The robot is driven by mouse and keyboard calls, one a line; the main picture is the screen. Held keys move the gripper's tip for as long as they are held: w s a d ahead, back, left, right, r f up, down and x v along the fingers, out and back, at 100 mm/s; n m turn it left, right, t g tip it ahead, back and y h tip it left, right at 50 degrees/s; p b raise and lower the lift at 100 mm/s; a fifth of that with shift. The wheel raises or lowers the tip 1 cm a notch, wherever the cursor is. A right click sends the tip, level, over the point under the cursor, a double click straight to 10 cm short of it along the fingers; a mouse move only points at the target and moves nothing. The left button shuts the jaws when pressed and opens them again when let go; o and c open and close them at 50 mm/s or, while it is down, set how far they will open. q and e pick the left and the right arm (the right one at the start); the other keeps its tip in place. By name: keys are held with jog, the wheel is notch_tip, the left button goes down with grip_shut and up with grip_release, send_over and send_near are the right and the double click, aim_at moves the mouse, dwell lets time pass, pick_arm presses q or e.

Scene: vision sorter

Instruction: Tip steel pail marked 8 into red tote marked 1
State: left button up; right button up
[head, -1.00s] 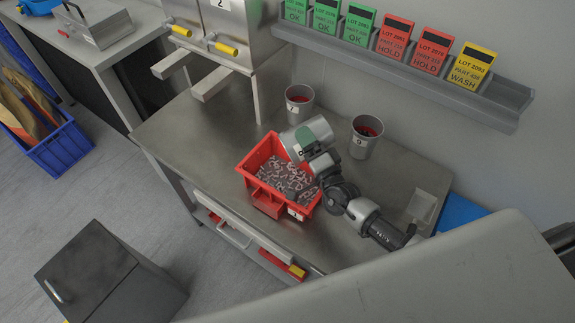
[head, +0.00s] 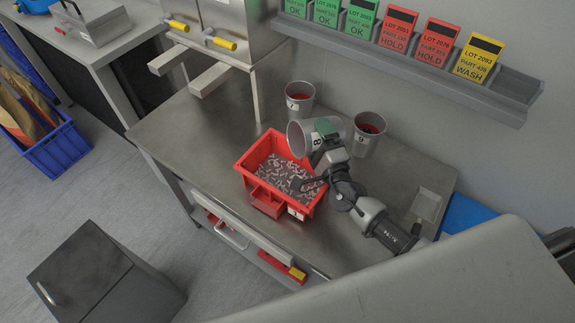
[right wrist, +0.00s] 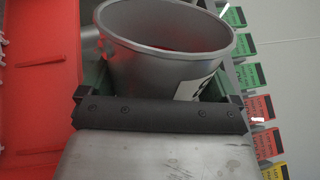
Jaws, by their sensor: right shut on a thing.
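The steel pail marked 8 (head: 315,141) is held tilted on its side above the back right of the red tote, its mouth facing left. The inside that shows in the head view is bare grey. My right gripper (head: 328,135) is shut on this pail; in the right wrist view the pail (right wrist: 150,60) sits between the jaws (right wrist: 160,110), with a faint reddish tint inside. The red tote marked 1 (head: 252,180) stands on the bench with many small greyish-pink pieces in it. Its wall also shows in the right wrist view (right wrist: 40,85). My left gripper is not in view.
A pail marked 7 (head: 298,101) and a pail marked 9 (head: 366,140), both with red contents, stand behind on the steel bench (head: 200,125). A cabinet on legs (head: 245,45) is at back left. A card rail (head: 430,70) runs along the wall.

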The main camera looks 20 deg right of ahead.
aim_at(343, 138)
jog(key=d+m, duration=0.1)
jog(key=r+m+h, duration=0.1)
jog(key=m, duration=0.1)
jog(key=shift+w+d, duration=0.15)
jog(key=shift+d, duration=0.2)
jog(key=shift+d+f+m+b, duration=0.15)
jog(key=shift+f+m+b, duration=0.65)
jog(key=shift+m, duration=0.4)
jog(key=shift+w+r+m+h+p, duration=0.1)
jog(key=shift+r+m+h+p, duration=0.2)
jog(key=shift+r+m+p, duration=0.45)
jog(key=shift+d+r+m+g+p, duration=0.1)
jog(key=shift+m+g+p, duration=0.1)
jog(key=shift+m, duration=0.45)
jog(key=shift+d+m+g+p, duration=0.1)
jog(key=shift+m+p, duration=0.1)
jog(key=shift+m, duration=0.4)
jog(key=d+m, duration=0.1)
jog(key=m+h+p, duration=0.1)
jog(key=m, duration=0.1)
jog(key=shift+w+d+r, duration=0.2)
jog(key=shift+d+r, duration=0.2)
jog(key=m, duration=0.1)
jog(key=d+f+m+b, duration=0.1)
jog(key=shift+d+f+m+g, duration=0.25)
jog(key=shift+f+m+g, duration=0.05)
jog(key=shift+m+g, duration=0.1)
jog(key=shift+w+d+f+m, duration=0.2)
jog(key=shift+d+f+m, duration=0.2)
jog(key=shift+m, duration=0.6)
